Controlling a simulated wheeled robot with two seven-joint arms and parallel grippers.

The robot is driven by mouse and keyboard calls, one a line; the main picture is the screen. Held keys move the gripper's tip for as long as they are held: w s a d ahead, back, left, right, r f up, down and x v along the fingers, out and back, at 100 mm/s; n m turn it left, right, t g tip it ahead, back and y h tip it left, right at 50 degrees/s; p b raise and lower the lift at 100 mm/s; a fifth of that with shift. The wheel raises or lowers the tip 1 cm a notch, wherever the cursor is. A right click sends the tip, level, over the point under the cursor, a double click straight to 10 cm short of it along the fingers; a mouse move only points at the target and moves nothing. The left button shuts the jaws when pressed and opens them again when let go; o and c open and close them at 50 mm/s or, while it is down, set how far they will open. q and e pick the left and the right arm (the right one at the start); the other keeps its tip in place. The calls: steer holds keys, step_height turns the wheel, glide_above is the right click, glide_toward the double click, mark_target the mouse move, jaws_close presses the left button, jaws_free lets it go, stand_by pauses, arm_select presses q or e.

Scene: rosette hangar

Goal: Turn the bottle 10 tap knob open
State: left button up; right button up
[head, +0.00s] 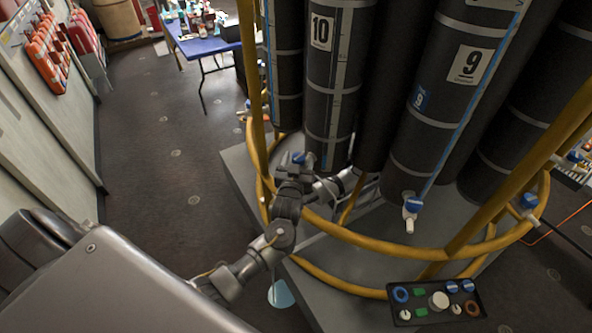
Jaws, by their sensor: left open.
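Bottle 10 (345,65) is a tall dark grey cylinder with a white "10" label, standing upright in the rosette. The tap's spout is hidden behind the gripper and wrist. My right gripper is not in view.
A yellow tube rail (390,249) rings the bottles, close to my left wrist. Bottle 9 (455,85) stands to the right with its own blue tap knob (413,204). A blue table (205,45) stands behind; floor at left is clear.

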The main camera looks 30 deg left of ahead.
arm_select(q)
steer(key=b+v, duration=0.3)
steer(key=v, duration=0.7)
steer(key=shift+w, duration=0.1)
